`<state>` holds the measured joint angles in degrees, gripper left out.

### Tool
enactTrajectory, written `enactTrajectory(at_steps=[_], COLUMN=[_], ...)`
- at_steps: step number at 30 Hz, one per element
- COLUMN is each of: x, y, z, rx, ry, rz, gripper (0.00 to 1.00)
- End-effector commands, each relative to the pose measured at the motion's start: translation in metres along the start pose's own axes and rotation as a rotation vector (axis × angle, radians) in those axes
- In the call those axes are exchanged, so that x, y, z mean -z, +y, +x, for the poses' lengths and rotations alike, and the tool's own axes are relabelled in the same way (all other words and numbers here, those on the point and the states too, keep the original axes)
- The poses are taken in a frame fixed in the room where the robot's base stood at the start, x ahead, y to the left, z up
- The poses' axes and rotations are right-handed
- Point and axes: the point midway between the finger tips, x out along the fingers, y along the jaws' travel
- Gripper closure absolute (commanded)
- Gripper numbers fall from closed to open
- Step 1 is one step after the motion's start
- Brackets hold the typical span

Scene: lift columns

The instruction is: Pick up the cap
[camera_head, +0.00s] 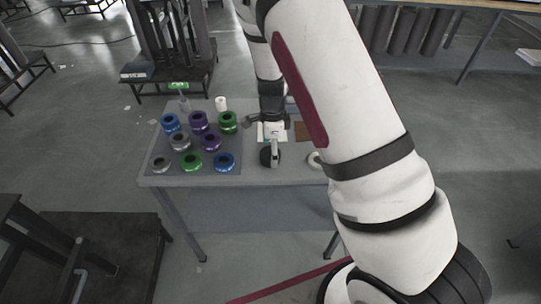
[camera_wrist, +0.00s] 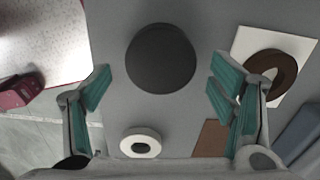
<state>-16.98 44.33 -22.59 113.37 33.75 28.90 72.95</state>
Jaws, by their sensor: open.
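A dark round disc (camera_wrist: 160,58), which looks like the cap, lies flat on the grey table in the wrist view. It also shows in the head view (camera_head: 266,157) at the table's near middle, partly hidden by my gripper. My gripper (camera_wrist: 160,92) is open, with teal-padded fingers far apart to the left and right. The disc lies between and slightly above the fingertips in the picture, with clear gaps on both sides. Nothing is held. In the head view my gripper (camera_head: 273,143) hangs over the table next to the disc.
A white ring roll (camera_wrist: 140,142) lies below the disc in the wrist view. A brown ring (camera_wrist: 285,68) on white paper and a brown square (camera_wrist: 211,138) lie right. Several coloured rolls (camera_head: 198,121) stand on the table's left (camera_head: 260,180) in the head view.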

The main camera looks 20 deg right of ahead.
Motion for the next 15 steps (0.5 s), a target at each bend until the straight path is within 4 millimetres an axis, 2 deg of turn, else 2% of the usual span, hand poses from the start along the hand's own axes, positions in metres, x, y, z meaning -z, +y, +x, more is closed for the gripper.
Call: enactTrajectory(at_steps=[4,12,15], x=[0.000,0.000,0.000], y=[0.000,-0.001,-0.001], z=[0.015,0.017,0.017], rx=[0.000,0.002,0.002], ry=[0.000,0.000,0.000], rz=[0.001,0.000,0.000], gripper=[0.23,0.23,0.45])
